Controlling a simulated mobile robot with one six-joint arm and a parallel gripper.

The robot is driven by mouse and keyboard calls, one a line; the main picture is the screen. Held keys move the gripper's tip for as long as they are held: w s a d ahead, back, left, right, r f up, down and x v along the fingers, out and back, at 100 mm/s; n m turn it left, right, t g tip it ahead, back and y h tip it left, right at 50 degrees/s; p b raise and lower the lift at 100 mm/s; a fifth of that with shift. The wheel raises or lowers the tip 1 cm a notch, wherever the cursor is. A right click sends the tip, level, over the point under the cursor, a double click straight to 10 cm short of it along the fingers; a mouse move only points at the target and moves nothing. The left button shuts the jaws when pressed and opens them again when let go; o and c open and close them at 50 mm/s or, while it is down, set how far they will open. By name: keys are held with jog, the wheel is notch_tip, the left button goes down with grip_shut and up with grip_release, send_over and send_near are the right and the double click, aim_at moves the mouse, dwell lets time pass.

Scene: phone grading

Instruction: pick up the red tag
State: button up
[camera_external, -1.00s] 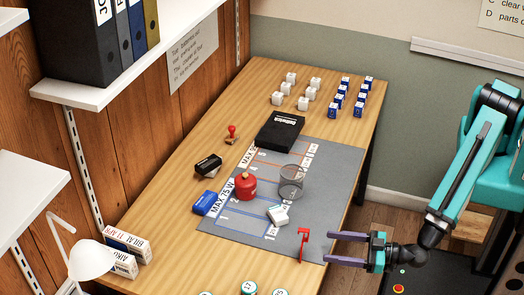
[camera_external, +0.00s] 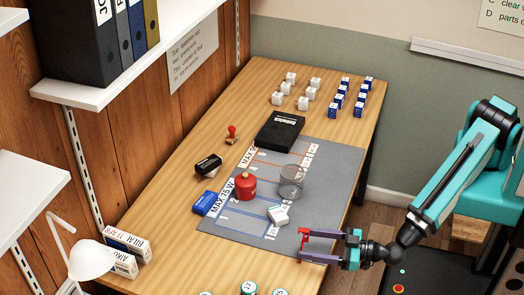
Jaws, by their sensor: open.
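The red tag (camera_external: 303,234) stands at the front right edge of the grey mat (camera_external: 338,178), partly hidden by my gripper. My gripper (camera_external: 304,244) reaches in from the right with its two purple fingers apart. The fingertips are at the tag, one finger on its far side and one on its near side. The tag seems to be between them, but I cannot tell whether either finger touches it.
White cubes (camera_external: 303,103) and blue cubes (camera_external: 341,101) stand at the back. Round green-labelled pieces (camera_external: 249,288) are at the near edge.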

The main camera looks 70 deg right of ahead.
jog(key=shift+w+a+b, duration=0.1)
jog(key=shift+w+b, duration=0.2)
jog(key=shift+w, duration=0.25)
jog(key=shift+w, duration=0.1)
jog(key=shift+w+r+p, duration=0.15)
jog(key=shift+w+p, duration=0.3)
jog(key=shift+w, duration=0.1)
jog(key=shift+w+a+p, duration=0.15)
jog(key=shift+w+p, duration=0.3)
jog(key=shift+w, duration=0.55)
jog(key=shift+w+a+p, duration=0.1)
jog(key=shift+w+p, duration=0.35)
jog(key=shift+w, duration=0.5)
jog(key=shift+c, duration=0.3)
jog(key=c, duration=1.1)
